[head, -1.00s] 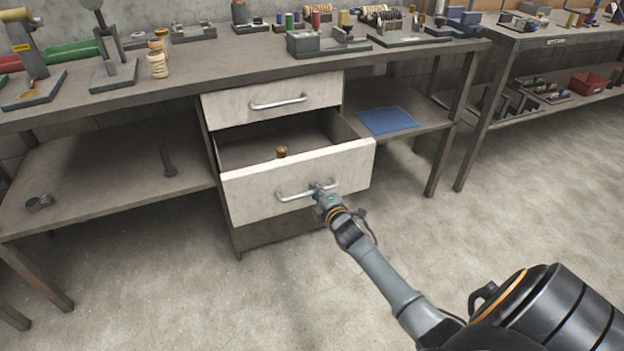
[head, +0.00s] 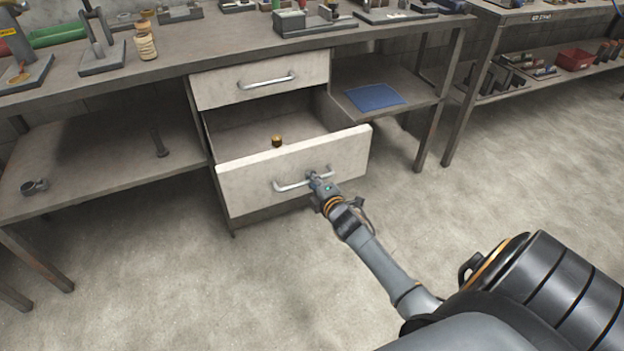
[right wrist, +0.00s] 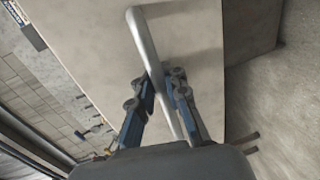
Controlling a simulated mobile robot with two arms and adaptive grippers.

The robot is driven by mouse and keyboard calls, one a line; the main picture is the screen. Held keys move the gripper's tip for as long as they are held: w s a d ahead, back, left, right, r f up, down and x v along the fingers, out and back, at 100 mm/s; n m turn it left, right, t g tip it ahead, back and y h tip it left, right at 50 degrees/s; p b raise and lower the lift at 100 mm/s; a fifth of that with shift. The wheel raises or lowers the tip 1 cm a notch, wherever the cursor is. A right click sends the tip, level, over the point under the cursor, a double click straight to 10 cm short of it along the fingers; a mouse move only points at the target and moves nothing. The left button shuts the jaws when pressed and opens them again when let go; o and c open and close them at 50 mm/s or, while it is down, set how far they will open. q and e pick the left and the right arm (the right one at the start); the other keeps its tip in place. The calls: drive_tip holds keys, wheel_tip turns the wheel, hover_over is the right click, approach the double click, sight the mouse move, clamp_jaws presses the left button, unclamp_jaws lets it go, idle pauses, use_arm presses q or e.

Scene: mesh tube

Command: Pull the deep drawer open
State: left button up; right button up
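The deep drawer (head: 250,181) is the lower, pale-fronted drawer under the workbench. It stands pulled well out, with its inside showing. A small brass-coloured cylinder (head: 277,141) is in it. Its bar handle (head: 290,186) is on the front. My right gripper (head: 314,178) is at the right part of this handle. In the right wrist view the gripper's fingers (right wrist: 163,95) lie on either side of the handle bar (right wrist: 150,50) and appear closed around it. The handle's far end by the palm is hidden. My left gripper is not in view.
A shallower drawer (head: 260,85) above is shut. A blue cloth (head: 374,97) lies on the shelf to the right. A dark bolt-like part (head: 159,143) stands on the left shelf. Tools crowd the bench top. The floor (head: 150,290) in front is clear.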

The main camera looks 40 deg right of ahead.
drive_tip(key=shift+o, duration=0.2)
drive_tip(key=shift+s, duration=0.25)
drive_tip(key=v, duration=1.1)
drive_tip(key=shift+s, duration=0.25)
drive_tip(key=shift+a, duration=0.1)
